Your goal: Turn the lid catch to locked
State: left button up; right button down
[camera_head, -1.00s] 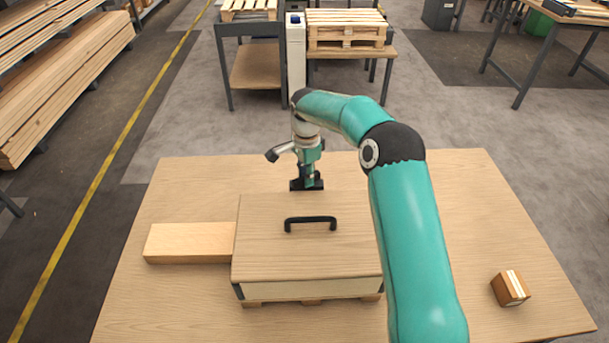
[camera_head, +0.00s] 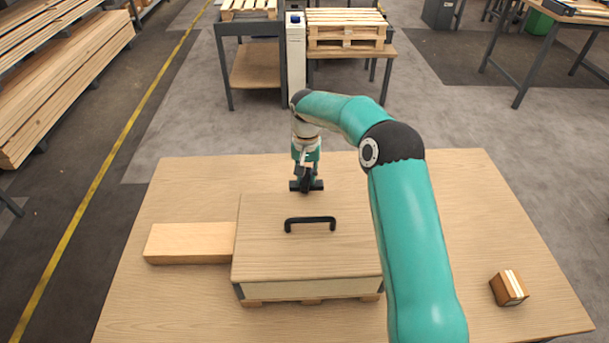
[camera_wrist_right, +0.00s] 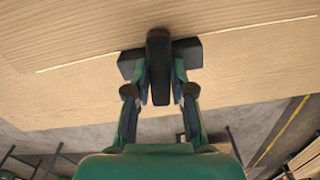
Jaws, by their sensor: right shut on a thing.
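A wooden box (camera_head: 265,262) with a flat lid (camera_head: 275,240) stands in the middle of the table. The black lid catch (camera_head: 316,186) is at the lid's far edge. In the right wrist view, the catch's dark rounded lever (camera_wrist_right: 158,68) points across its black base block (camera_wrist_right: 188,53). My right gripper (camera_head: 306,177) is over the catch, pointing down. In the wrist view its two green fingers (camera_wrist_right: 159,78) are shut on the lever, one on each side. The head view hides most of this grip. My left gripper is not in view.
A black handle (camera_head: 310,220) stands on the lid. A light wooden block (camera_head: 188,243) lies against the box's left side. A small brown and white block (camera_head: 509,287) is at the table's right. The table (camera_head: 470,200) is otherwise clear. My right arm crosses right of the box.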

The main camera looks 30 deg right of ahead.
aim_at(306, 175)
jog(key=shift+w+d+r+n, duration=0.1)
jog(key=shift+w+r+n, duration=0.05)
jog(key=shift+n, duration=0.35)
jog(key=shift+w+r+n, duration=0.1)
jog(key=shift+r+n, duration=0.05)
jog(key=shift+n, duration=0.35)
jog(key=c, duration=1.1)
grip_release()
jog(key=shift+f, duration=0.1)
jog(key=shift+c, duration=0.2)
jog(key=shift+o, duration=0.7)
jog(key=shift+f, duration=0.1)
notch_tip(306, 175, up, 12)
